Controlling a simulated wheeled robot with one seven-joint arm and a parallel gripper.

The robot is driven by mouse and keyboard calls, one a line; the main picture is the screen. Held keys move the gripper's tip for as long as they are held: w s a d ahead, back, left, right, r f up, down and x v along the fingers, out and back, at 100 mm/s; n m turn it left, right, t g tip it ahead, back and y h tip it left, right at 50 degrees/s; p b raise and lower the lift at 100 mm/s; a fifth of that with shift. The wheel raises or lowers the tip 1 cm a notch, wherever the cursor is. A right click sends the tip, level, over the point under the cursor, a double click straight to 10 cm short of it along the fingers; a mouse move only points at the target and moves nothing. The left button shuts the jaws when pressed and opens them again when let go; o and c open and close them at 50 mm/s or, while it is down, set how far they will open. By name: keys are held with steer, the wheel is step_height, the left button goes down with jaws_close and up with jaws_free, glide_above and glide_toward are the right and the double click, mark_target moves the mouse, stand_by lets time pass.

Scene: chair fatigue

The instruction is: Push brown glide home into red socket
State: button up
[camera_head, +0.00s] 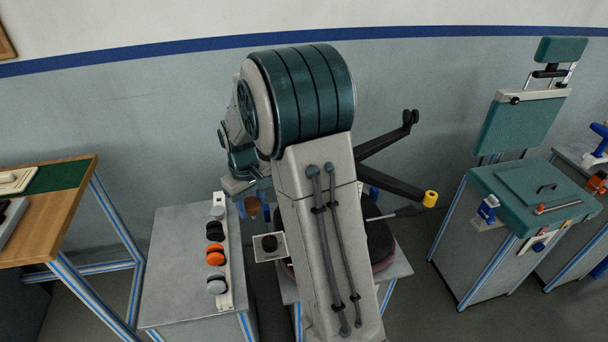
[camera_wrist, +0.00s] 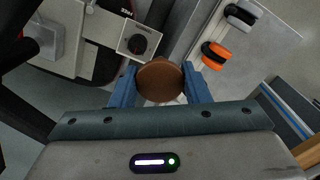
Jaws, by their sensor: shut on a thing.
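The brown glide (camera_wrist: 160,82) is a round brown disc. My gripper (camera_wrist: 157,88) is shut on it, with one blue finger on each side in the wrist view. In the head view the brown glide (camera_head: 253,207) hangs below the gripper, between the grey bench and my arm. It is clear of the bench top. A black arm of the chair base ends in a yellow socket (camera_head: 431,199) at right. I cannot make out a red socket; my arm hides much of the chair base.
A grey bench (camera_head: 175,265) at left carries a row of black, orange (camera_head: 215,255) and grey casters. A small plate with a black knob (camera_head: 269,243) stands beside my arm; it also shows in the wrist view (camera_wrist: 138,43). A green-topped cabinet (camera_head: 530,195) stands at right.

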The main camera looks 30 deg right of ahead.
steer(key=s+d+r+n+b, duration=0.1)
steer(key=s+d+r+n, duration=0.2)
steer(key=s+d+r, duration=0.1)
steer(key=s+d+r+n+b, duration=0.1)
steer(key=s+d+r+n, duration=0.2)
steer(key=s+r, duration=0.3)
step_height(320, 180, up, 3)
steer(key=shift+s+d, duration=0.4)
steer(key=shift+d, duration=0.35)
steer(key=shift+f+b, duration=2.1)
steer(key=shift+f, duration=0.9)
steer(key=shift+f+b, duration=1.1)
steer(key=shift+f, duration=0.65)
steer(key=o, duration=1)
